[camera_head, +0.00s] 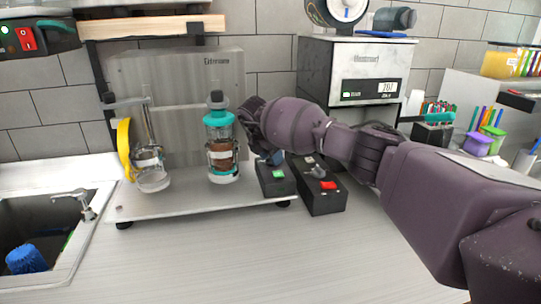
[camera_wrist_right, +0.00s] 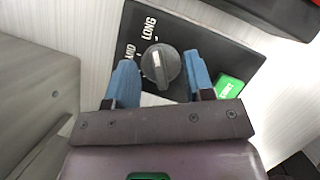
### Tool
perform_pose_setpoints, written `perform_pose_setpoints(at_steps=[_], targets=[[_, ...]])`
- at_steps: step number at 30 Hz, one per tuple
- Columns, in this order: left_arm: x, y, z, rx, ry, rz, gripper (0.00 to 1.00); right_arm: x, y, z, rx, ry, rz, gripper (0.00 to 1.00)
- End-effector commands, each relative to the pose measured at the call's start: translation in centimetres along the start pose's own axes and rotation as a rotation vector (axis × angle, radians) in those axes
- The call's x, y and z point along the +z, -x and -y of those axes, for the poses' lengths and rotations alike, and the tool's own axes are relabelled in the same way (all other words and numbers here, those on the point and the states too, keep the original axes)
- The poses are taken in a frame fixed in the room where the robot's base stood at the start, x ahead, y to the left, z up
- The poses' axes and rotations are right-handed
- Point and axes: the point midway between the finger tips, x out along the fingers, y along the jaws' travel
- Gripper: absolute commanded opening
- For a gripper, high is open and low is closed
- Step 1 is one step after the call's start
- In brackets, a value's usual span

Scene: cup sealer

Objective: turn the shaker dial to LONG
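The grey shaker dial (camera_wrist_right: 160,65) sits on a black control panel (camera_wrist_right: 195,35) in the right wrist view. The word LONG (camera_wrist_right: 149,28) is printed beyond it, and a second label at its left is partly hidden by a fingertip. A pale line runs along the dial's ridge. My right gripper (camera_wrist_right: 161,80) is open, with one blue fingertip on each side of the dial; I cannot tell whether they touch it. In the head view my right gripper (camera_head: 268,153) is over the black box with the green button (camera_head: 277,175), and the dial is hidden. My left gripper is not in view.
The green START button (camera_wrist_right: 229,87) is close to the right fingertip. A teal-topped shaker bottle (camera_head: 222,155) stands left of my gripper. A second black box with a red button (camera_head: 328,185) is at its right. The front counter (camera_head: 220,260) is clear.

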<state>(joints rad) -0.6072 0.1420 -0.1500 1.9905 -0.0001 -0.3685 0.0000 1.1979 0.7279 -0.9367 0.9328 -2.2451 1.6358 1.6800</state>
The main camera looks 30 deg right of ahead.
Motion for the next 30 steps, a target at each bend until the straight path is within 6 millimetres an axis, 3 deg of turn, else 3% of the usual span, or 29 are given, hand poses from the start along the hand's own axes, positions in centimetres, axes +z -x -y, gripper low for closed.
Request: perform_pose_setpoints(at_steps=[3, 14, 30], targets=[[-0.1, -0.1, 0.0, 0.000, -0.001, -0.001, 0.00, 0.0, 0.0, 0.0, -0.001, 0.000, 0.000, 0.62], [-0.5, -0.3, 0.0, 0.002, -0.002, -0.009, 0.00, 0.0, 0.8, 0.0, 0.001, 0.001, 0.000, 0.62], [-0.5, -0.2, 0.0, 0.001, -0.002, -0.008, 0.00, 0.0, 9.3, 0.0, 0.002, 0.000, 0.000, 0.62]])
